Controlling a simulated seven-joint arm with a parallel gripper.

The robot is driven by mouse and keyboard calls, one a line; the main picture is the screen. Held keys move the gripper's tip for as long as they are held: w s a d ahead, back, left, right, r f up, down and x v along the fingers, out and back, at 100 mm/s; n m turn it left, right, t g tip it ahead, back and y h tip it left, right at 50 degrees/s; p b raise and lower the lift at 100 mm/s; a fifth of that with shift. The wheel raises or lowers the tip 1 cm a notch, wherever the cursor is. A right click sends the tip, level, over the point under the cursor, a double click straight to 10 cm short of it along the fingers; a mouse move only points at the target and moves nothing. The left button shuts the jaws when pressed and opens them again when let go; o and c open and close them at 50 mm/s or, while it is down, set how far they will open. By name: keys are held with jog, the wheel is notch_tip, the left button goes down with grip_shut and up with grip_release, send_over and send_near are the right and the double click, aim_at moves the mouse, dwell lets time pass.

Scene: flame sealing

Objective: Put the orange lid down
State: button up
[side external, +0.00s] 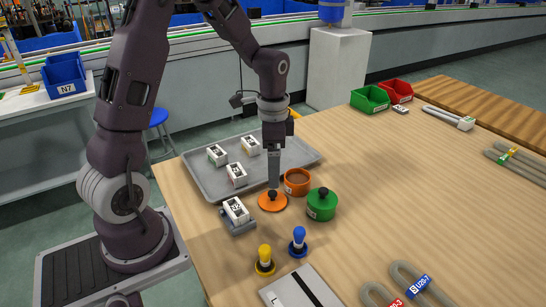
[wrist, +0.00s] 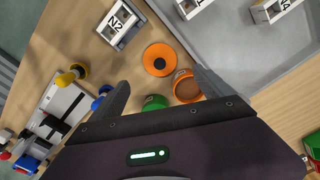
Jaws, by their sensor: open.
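The orange lid (side external: 272,201) lies flat on the wooden table, with its dark knob up. It also shows in the wrist view (wrist: 160,60), apart from the orange pot. The open orange pot (side external: 297,182) stands just behind and right of the lid; its brown inside shows in the wrist view (wrist: 187,89). My gripper (side external: 273,185) is directly above the lid, close to its knob. In the wrist view the two fingers (wrist: 161,90) are spread apart with nothing held between them.
A green pot with lid (side external: 321,206) stands right of the orange lid. A grey tray (side external: 205,176) with several white blocks lies behind. A labelled block (side external: 236,210) is at left; yellow (side external: 265,261) and blue (side external: 298,243) knobbed pieces stand in front.

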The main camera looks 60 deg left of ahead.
jog(key=s+d+r+n+t, duration=0.2)
jog(key=s+d+r, duration=0.25)
jog(key=r, duration=0.25)
jog(key=s+d+r+n+t, duration=0.1)
jog(key=s+d+r, duration=0.2)
jog(key=s+r, duration=0.35)
jog(key=s+d+r+n+t, duration=0.2)
jog(key=s+d+n, duration=0.1)
jog(key=s, duration=0.4)
jog(key=shift+s+d+r+t, duration=0.15)
jog(key=shift+d+r+t, duration=0.15)
jog(key=shift+r, duration=0.1)
